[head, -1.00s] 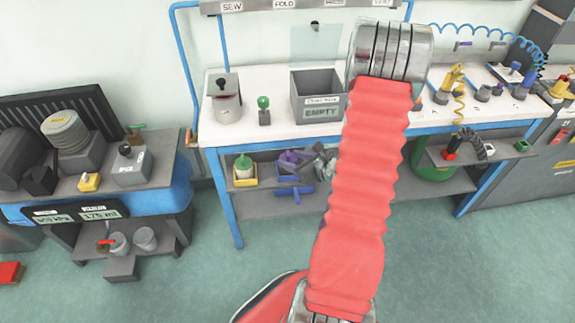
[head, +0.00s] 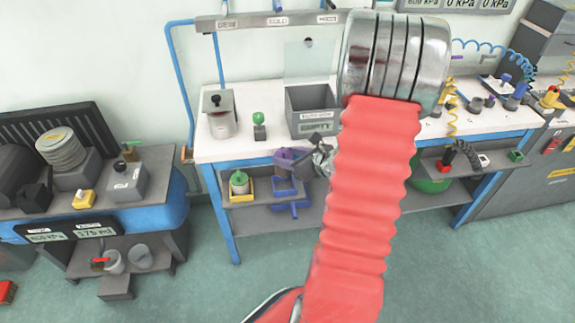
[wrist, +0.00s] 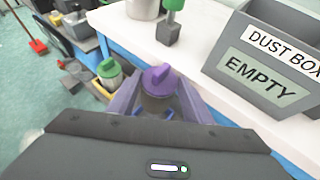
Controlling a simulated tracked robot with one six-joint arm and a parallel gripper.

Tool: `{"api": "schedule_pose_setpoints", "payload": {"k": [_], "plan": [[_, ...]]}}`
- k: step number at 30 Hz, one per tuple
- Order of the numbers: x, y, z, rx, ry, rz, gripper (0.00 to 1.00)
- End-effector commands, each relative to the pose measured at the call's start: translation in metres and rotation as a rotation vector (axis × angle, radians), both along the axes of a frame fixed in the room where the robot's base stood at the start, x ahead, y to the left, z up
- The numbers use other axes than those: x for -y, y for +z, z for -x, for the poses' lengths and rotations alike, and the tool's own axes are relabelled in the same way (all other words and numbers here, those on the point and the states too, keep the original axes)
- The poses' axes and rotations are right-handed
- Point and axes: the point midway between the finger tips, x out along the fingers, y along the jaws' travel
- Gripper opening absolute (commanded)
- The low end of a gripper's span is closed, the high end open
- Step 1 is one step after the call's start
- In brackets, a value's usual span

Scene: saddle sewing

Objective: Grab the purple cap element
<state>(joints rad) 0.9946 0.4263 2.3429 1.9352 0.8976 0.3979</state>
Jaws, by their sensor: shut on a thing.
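The purple cap element (wrist: 158,76) sits between the two purple-grey fingers of my gripper (wrist: 157,98) in the wrist view. A dark cylindrical body shows under its purple top. In the head view the purple cap element (head: 292,157) shows at the front edge of the bench, left of my red arm sleeve. My gripper (head: 300,163) is shut on it there, partly hidden by the wrist parts. A blue holder (head: 287,188) is on the lower shelf beneath it.
The grey dust box (head: 312,112) marked EMPTY stands on the white bench (head: 240,150), beside a green-knobbed piece (head: 259,122) and a metal pot (head: 221,118). A green-topped jar (head: 239,183) in a yellow tray is on the lower shelf, close left.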

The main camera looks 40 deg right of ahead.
Motion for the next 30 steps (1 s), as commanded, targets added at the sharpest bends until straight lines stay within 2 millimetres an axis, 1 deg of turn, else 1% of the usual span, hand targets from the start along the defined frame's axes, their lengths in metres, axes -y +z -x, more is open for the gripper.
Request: {"api": "schedule_pose_setpoints", "payload": {"k": [1,6,26,30], "plan": [[0.000,0.006,0.000,0.002,0.000,0.002,0.22],[0.000,0.015,0.000,0.001,0.000,0.001,0.22],[0.000,0.016,-0.001,0.000,0.001,0.000,0.22],[-0.007,0.018,-0.007,0.000,0.009,0.003,0.22]]}}
